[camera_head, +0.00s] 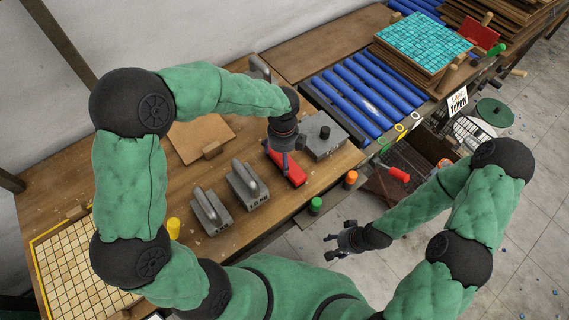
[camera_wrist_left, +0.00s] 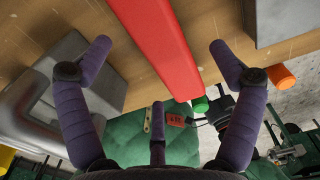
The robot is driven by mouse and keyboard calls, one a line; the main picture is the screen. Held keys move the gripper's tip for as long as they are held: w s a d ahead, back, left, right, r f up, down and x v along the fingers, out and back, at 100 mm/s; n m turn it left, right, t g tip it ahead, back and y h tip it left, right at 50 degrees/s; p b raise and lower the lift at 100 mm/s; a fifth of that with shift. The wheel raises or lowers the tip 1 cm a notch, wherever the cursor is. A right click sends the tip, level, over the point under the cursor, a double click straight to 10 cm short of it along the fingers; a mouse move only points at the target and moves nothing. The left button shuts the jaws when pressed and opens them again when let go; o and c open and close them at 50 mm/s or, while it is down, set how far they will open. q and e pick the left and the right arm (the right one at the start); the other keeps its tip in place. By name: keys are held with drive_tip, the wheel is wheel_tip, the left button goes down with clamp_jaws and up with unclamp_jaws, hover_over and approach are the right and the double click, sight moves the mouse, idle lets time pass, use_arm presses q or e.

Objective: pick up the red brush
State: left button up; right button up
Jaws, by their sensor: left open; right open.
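The red brush (camera_head: 290,170) lies on the wooden bench, below my left gripper (camera_head: 281,150), which partly hides it. In the left wrist view the brush shows as a long red block (camera_wrist_left: 150,38). My left gripper's purple fingers (camera_wrist_left: 158,60) are spread to either side of it in that view and hold nothing. Whether they touch it is unclear. My right gripper (camera_head: 332,245) is open and empty, off the front edge of the bench and away from the brush.
Grey handled tools (camera_head: 211,211) (camera_head: 248,184) stand left of the brush; a grey box (camera_head: 322,140) is close on its right. Green (camera_head: 316,205) and orange (camera_head: 351,179) cylinders are near the front edge. Blue rollers (camera_head: 355,95) and a turquoise mosaic sheet (camera_head: 422,42) lie further right.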

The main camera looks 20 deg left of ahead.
use_arm(q)
drive_tip(key=f+b, duration=0.2)
drive_tip(key=f, duration=0.3)
drive_tip(key=shift+a+b, duration=0.2)
drive_tip(key=shift+b, duration=0.15)
drive_tip(key=c, duration=1.4)
